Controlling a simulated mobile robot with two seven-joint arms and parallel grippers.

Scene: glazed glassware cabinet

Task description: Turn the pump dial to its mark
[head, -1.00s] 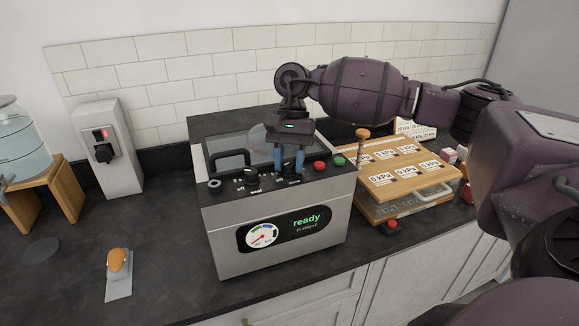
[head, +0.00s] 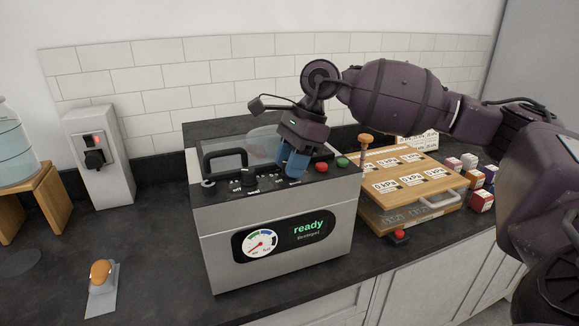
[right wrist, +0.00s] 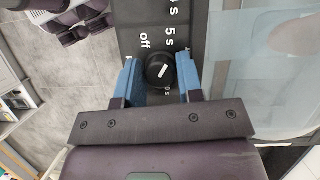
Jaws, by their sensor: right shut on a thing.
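The machine (head: 275,265) stands on the counter with a sloped top panel. A black dial (head: 249,177) is on the panel's left part, near "off" and "seal" lettering. My right gripper (head: 293,166) is on the panel further right, its blue fingers hiding the dial there in the head view. In the right wrist view that black dial (right wrist: 160,70) has a white pointer line and "off", "4 s" and "5 s" lettering around it. The gripper (right wrist: 161,80) is shut on it, one finger each side. Its mark cannot be made out. My left gripper is not in view.
Red (head: 321,167) and green (head: 342,162) buttons sit right of the gripper. A black handle (head: 225,158) rises on the lid. The front display (head: 308,228) reads "ready". A wooden press (head: 405,178) stands close on the right.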

